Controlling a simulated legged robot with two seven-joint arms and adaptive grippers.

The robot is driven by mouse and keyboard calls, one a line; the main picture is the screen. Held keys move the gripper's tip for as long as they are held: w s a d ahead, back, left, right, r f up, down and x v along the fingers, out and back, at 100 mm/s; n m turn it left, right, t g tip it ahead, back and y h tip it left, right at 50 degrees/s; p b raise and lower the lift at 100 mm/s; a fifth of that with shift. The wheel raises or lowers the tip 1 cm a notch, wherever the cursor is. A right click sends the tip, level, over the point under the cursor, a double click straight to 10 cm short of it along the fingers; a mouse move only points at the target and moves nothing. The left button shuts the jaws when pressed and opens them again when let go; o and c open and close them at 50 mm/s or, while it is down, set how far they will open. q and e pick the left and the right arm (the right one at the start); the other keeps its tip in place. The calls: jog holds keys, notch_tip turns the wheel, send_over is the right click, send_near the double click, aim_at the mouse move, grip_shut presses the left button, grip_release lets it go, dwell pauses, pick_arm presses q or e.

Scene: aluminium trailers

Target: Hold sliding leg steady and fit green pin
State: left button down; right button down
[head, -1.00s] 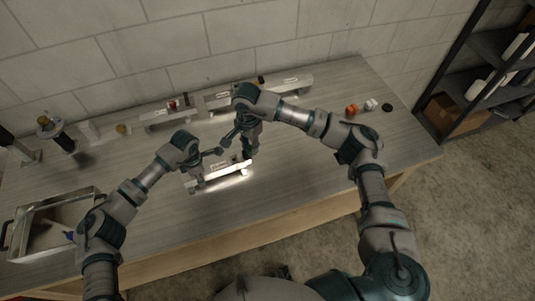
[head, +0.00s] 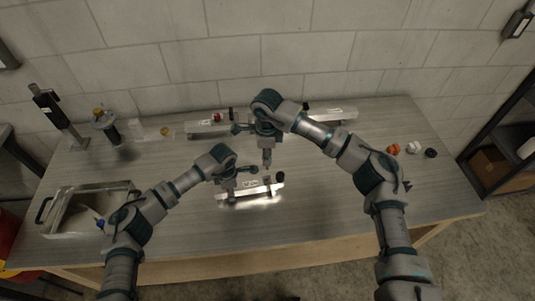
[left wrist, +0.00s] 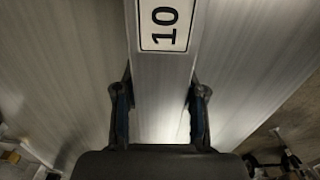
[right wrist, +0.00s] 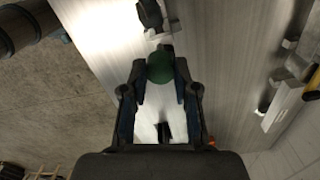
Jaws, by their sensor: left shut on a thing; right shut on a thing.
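The aluminium sliding leg (head: 235,193) lies along the bench at centre. In the left wrist view its bar (left wrist: 162,80) carries a "10" label. My left gripper (head: 240,178) is shut across this bar, one finger on each side. My right gripper (head: 267,165) points down over the right part of the leg. In the right wrist view it is shut on the green pin (right wrist: 160,67), whose round green head shows between the fingertips. The pin's lower end is hidden, so I cannot tell whether it is in a hole. A black knob (head: 280,177) sits at the leg's right end.
More aluminium assemblies (head: 335,114) stand along the back of the bench. An open metal tray (head: 60,233) is at the left. Orange (head: 393,149), white (head: 413,147) and black (head: 431,153) small parts lie at the right. The front of the bench is clear.

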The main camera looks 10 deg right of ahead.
aim_at(267, 169)
jog(key=shift+f, duration=2.8)
jog(key=shift+s+f, duration=0.1)
jog(key=shift+f, duration=0.85)
jog(key=shift+f, duration=0.35)
jog(key=shift+f, duration=0.1)
jog(key=shift+a, duration=0.1)
jog(key=shift+a+r, duration=0.1)
jog(key=shift+r, duration=1.15)
jog(key=shift+f, duration=0.1)
jog(key=shift+f, duration=0.75)
